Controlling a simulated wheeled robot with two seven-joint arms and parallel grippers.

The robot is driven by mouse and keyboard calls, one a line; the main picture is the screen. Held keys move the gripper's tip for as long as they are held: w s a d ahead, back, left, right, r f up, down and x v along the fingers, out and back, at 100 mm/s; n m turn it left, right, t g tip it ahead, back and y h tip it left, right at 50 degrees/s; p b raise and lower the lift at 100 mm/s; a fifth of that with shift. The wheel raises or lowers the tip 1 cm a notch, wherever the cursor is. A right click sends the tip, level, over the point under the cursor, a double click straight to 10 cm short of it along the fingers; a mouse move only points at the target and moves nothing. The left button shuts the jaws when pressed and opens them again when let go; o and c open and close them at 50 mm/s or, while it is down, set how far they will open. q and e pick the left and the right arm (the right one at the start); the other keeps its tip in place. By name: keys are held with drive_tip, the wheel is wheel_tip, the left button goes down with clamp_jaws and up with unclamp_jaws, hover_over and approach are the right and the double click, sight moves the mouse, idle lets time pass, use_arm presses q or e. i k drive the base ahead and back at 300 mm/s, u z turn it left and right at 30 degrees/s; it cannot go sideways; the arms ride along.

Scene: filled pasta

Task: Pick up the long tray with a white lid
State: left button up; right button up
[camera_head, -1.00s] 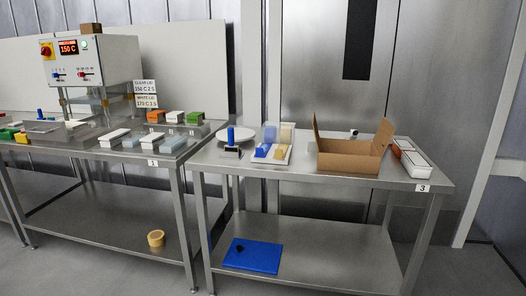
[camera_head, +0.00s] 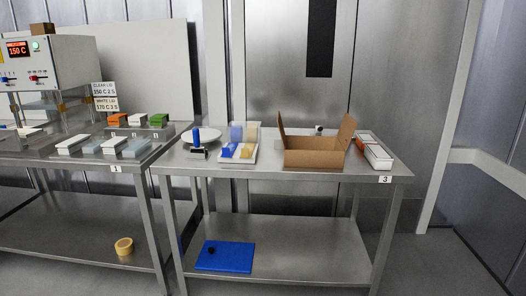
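Long trays with white tops (camera_head: 75,144) lie near the front edge of the left steel table, beside paler, clearer ones (camera_head: 135,147). A second white-topped one (camera_head: 113,145) lies among them. A long white box-like item (camera_head: 377,156) lies at the right end of the right table. I cannot tell from here which of these is a long tray with a white lid. Neither of my grippers shows in the head view.
The right table (camera_head: 280,182) holds an open cardboard box (camera_head: 313,152), a white round plate (camera_head: 212,137) and a white tray (camera_head: 239,160) with blue and yellow items. A sealing machine (camera_head: 60,62) stands on the left table (camera_head: 30,158). The floor at right is clear.

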sight(379, 159)
drive_tip(key=z, duration=0.5)
drive_tip(key=k, duration=1.15)
drive_tip(key=z, duration=1.1)
drive_tip(key=i, duration=1.65)
drive_tip(key=u, duration=0.4)
drive_tip(key=i, duration=1.45)
drive_tip(key=u, duration=1.05)
